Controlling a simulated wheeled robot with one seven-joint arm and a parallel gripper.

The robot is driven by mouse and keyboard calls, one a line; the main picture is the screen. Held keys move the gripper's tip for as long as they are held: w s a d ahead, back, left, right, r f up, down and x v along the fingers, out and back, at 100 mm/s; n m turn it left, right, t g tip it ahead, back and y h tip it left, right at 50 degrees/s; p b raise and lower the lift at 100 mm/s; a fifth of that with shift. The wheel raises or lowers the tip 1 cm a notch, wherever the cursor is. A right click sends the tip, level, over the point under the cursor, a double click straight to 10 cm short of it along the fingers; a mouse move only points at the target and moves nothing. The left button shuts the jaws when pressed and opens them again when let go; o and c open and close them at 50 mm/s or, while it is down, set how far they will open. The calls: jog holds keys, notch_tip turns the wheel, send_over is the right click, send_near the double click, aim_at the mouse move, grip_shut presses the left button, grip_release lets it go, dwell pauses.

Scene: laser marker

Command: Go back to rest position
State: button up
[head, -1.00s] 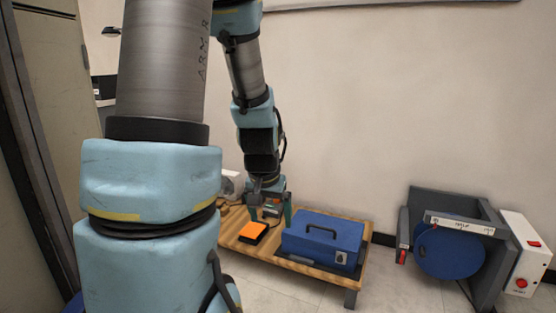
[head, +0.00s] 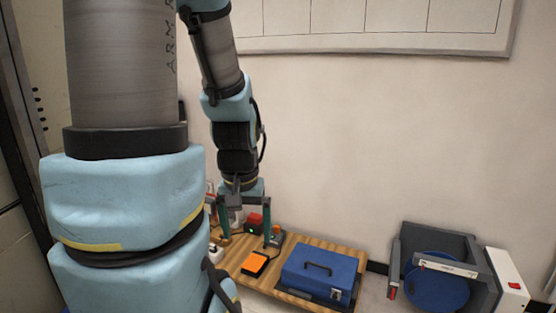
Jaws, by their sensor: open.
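My gripper (head: 246,240) hangs at the end of my arm in the head view, pointing down above the left part of a low wooden table (head: 290,299). Its two green-sided fingers are apart, and I see nothing held between them. An orange-topped black block (head: 255,263) lies on the table, just below and to the right of the gripper. A red and dark object (head: 255,222) shows behind the fingers. My large arm links in the foreground hide the table's left side.
A blue case (head: 319,272) with a dark handle stands on the table's right part. On the floor at the right are a dark grey frame with a blue disc (head: 437,284) and a white box with a red button (head: 513,286). The wall behind has a framed panel (head: 375,22).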

notch_tip(320, 180, up, 20)
jog(key=p, duration=1.7)
jog(key=shift+f, duration=0.15)
